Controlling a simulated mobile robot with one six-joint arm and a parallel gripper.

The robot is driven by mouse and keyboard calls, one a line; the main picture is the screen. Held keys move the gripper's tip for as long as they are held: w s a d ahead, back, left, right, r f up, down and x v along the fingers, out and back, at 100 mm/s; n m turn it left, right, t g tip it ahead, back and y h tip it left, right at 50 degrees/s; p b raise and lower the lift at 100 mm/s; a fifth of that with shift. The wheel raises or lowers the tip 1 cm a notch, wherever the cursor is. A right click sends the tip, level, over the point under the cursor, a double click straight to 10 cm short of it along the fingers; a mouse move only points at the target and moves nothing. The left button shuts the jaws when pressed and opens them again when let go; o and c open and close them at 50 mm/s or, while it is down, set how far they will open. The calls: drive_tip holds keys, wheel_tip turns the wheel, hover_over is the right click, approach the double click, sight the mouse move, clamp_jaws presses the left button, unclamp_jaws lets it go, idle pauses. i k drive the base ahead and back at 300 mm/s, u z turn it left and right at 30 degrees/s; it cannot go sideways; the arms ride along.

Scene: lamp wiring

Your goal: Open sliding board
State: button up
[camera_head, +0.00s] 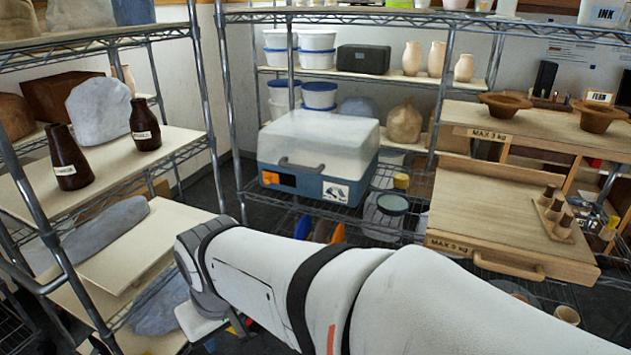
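A wooden board (490,215) marked "MAX 5 kg" lies flat on the right-hand rack, with a wooden handle (508,265) along its front edge. A small wooden stand with several brown pegs or bottles (555,215) stands on its right part. A second wooden board (500,134), marked "MAX 3 kg", is above it and carries brown bowls (505,103). My white arm crosses the lower middle of the view, its wrist to the left, well apart from the handle. My gripper's fingers do not show, so I cannot see whether they are open or hold anything.
A blue case (317,170) with a clouded lid stands on the middle wire rack. The left rack holds brown bottles (145,124) and grey stones; a pale board (128,245) there juts toward my wrist. Rack posts stand at left and centre.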

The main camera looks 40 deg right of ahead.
sight(484, 212)
drive_tip(key=z, duration=2.75)
